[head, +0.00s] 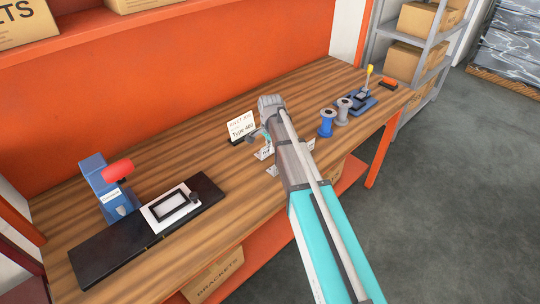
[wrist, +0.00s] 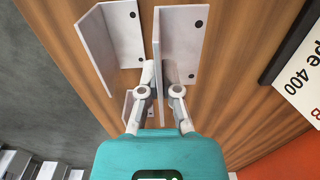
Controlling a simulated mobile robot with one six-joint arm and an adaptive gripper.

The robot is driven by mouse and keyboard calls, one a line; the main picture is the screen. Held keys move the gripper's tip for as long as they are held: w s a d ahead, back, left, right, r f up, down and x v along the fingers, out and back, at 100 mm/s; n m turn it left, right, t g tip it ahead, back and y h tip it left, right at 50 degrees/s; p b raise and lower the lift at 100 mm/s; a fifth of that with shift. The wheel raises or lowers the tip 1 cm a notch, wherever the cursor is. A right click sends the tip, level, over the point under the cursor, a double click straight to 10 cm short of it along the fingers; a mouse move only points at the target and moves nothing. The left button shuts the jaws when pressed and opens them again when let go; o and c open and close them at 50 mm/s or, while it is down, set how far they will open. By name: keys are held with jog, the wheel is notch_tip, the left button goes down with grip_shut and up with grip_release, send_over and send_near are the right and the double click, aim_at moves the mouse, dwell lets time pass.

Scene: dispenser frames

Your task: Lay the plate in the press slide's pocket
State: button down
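Pale grey bent plates with dark holes show in the wrist view, one at left (wrist: 112,40) and one at right (wrist: 182,40). My gripper (wrist: 161,72) is at the right plate, with a finger on each side of its upright wall. The gap is narrow, and whether the fingers press on it cannot be told. In the head view my arm hides much of this spot; a plate (head: 265,153) shows beside it. The press slide (head: 160,220) is white with a dark-rimmed rectangular pocket that looks empty. It sits on a black rail (head: 105,258) at left.
A blue press (head: 97,180) with a red handle stands behind the rail. A "Type 400" card (head: 240,126) stands behind the plates. Blue and grey spools (head: 326,123) and a blue fixture (head: 360,101) are at right. Bare bench top lies between plates and slide.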

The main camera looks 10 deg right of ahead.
aim_at(270, 154)
jog(key=shift+w+a+f+b, duration=0.1)
jog(key=shift+w+f+b, duration=0.35)
jog(key=shift+f+b, duration=1.55)
jog(key=shift+f, duration=0.05)
jog(key=shift+f, duration=0.1)
jog(key=c, duration=0.8)
grip_release()
notch_tip(270, 154, up, 12)
jog(key=p, duration=1.2)
jog(key=shift+s, duration=0.1)
